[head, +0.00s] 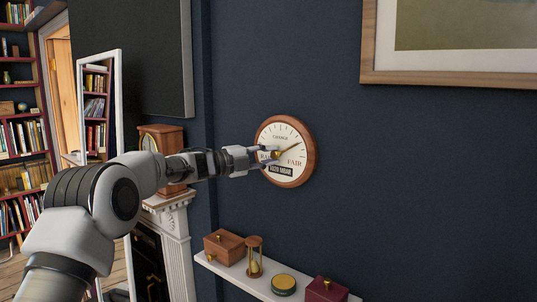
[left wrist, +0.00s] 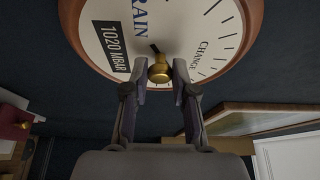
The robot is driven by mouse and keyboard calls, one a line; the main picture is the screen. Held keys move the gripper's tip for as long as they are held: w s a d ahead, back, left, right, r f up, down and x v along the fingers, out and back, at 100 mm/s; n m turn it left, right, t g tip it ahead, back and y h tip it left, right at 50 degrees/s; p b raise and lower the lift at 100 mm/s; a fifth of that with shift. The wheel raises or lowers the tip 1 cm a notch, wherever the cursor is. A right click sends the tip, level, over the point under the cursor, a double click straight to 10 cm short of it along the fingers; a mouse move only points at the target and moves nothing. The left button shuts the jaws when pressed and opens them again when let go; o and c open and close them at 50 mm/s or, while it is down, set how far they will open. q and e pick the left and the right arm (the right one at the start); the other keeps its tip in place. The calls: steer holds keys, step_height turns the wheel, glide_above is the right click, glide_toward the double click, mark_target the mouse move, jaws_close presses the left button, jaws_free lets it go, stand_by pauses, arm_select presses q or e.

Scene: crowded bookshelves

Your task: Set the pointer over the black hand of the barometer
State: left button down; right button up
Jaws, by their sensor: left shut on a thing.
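The round barometer (head: 310,153) has a wooden rim and a white dial, and hangs on the dark blue wall. A gold pointer (head: 289,149) runs from the dial's middle to the upper right, above the word FAIR. My left gripper (head: 273,157) reaches the dial's middle from the left and is shut on the brass knob (left wrist: 159,73), which sits between its fingertips in the left wrist view. A short dark piece (left wrist: 155,48) shows beside the knob, perhaps part of the black hand. The rest of the black hand cannot be made out. My right gripper is not in view.
Below the barometer, a white shelf (head: 238,275) bears a wooden box (head: 223,247), an hourglass (head: 254,257), a round green tin (head: 283,284) and a dark red box (head: 326,290). A framed picture (head: 450,78) hangs upper right. A mantel clock (head: 165,150) stands left.

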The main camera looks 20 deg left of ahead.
arm_select(q)
steer(key=shift+d+f, duration=0.1)
steer(key=shift+f, duration=0.15)
steer(key=c, duration=0.9)
jaws_free()
steer(key=shift+s+r, duration=0.1)
steer(key=shift+r, duration=0.05)
steer(key=shift+s, duration=0.1)
steer(key=v, duration=1.2)
steer(key=shift+r, duration=0.15)
